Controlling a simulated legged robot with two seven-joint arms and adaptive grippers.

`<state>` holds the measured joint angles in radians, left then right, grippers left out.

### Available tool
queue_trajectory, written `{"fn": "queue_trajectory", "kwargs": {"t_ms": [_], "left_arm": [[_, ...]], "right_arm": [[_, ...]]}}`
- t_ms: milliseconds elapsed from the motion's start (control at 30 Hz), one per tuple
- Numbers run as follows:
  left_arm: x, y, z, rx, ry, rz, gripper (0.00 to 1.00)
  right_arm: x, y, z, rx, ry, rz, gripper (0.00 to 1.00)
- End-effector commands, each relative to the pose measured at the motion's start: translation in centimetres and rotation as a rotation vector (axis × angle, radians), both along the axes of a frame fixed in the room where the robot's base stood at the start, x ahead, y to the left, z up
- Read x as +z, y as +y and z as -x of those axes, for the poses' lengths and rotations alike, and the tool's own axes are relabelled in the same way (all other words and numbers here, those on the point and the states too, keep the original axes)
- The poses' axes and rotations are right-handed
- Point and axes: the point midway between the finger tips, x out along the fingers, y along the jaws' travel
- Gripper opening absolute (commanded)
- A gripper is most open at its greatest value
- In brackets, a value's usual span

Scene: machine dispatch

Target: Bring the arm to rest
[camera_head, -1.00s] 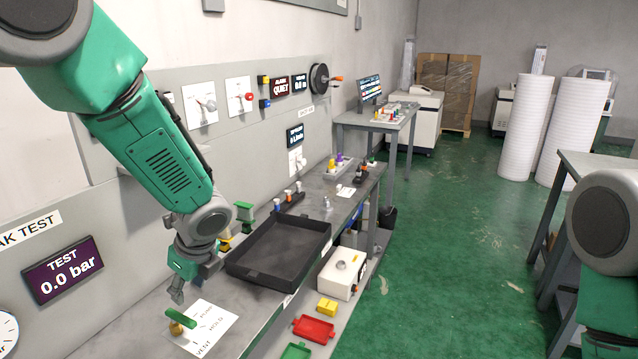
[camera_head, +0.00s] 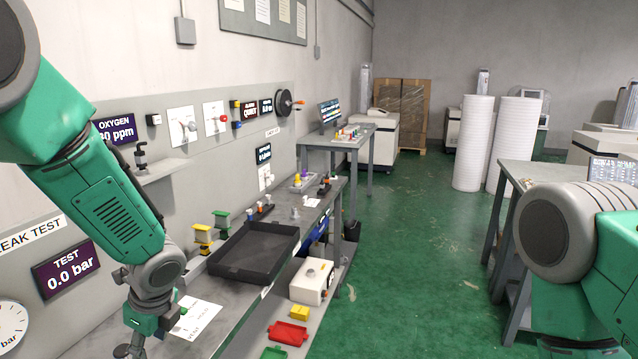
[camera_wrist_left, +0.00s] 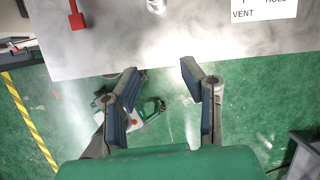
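My left arm comes in from the left of the head view, bent down over the near end of the bench (camera_head: 215,345). My left gripper (camera_head: 133,347) is low in that view, in front of the bench. In the left wrist view the left gripper (camera_wrist_left: 158,72) is open with nothing between its fingers. Its fingertips lie near the bench edge in the picture, with green floor behind them. My right arm (camera_head: 565,235) shows at the right edge of the head view; its gripper is out of view.
A black tray (camera_head: 257,278) and a printed sheet (camera_head: 203,317) lie on the bench. A red handle (camera_wrist_left: 76,17) shows in the wrist view. A white box (camera_head: 311,281), yellow block (camera_head: 299,313) and red tray (camera_head: 287,334) sit lower. Green floor (camera_head: 420,270) is clear in the middle.

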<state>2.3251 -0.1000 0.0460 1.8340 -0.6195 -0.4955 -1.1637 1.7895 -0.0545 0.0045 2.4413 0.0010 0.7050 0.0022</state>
Motion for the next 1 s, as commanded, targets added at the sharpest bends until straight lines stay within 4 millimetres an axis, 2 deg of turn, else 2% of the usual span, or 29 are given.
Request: {"fn": "queue_trajectory", "kwargs": {"t_ms": [33, 167, 367, 467, 567, 600, 700, 800, 967, 1000], "left_arm": [[-1.2, -0.1, 0.7, 0.031, 0.007, 0.023, 0.36], [-3.8, -0.7, 2.6, 0.122, 0.006, 0.086, 0.36], [-8.6, -2.1, 7.1, 0.347, 0.003, 0.206, 0.36], [-11.6, -2.8, 10.5, 0.530, 0.005, 0.276, 0.36], [-15.0, -3.5, 15.1, 0.789, 0.003, 0.341, 0.36], [-16.2, -3.6, 17.3, 0.913, -0.002, 0.360, 0.36], [-18.5, -3.4, 22.5, 1.226, -0.035, 0.381, 0.36], [-19.5, -2.8, 26.9, 1.497, -0.089, 0.367, 0.36], [-19.8, -0.9, 33.2, 1.853, -0.209, 0.303, 0.36], [-21.1, -1.0, 32.4, 1.847, -0.222, 0.320, 0.36]], "right_arm": [[0.0, 0.0, 0.0, 0.000, -0.001, 0.000, 0.40], [0.0, 0.0, 0.0, 0.000, -0.001, 0.000, 0.40], [0.0, 0.0, 0.0, 0.000, -0.001, 0.000, 0.40], [0.0, 0.0, 0.0, 0.000, 0.000, 0.000, 0.40], [0.0, 0.0, 0.0, 0.000, 0.000, 0.000, 0.40], [0.0, 0.0, 0.0, 0.000, 0.000, 0.000, 0.40], [0.0, 0.0, 0.0, 0.000, 0.000, 0.000, 0.40], [0.0, 0.0, 0.0, 0.000, 0.000, 0.000, 0.40], [0.0, 0.0, 0.0, 0.000, 0.000, 0.000, 0.40], [-1.4, 0.0, -0.1, 0.000, -0.001, 0.000, 0.40]]}}
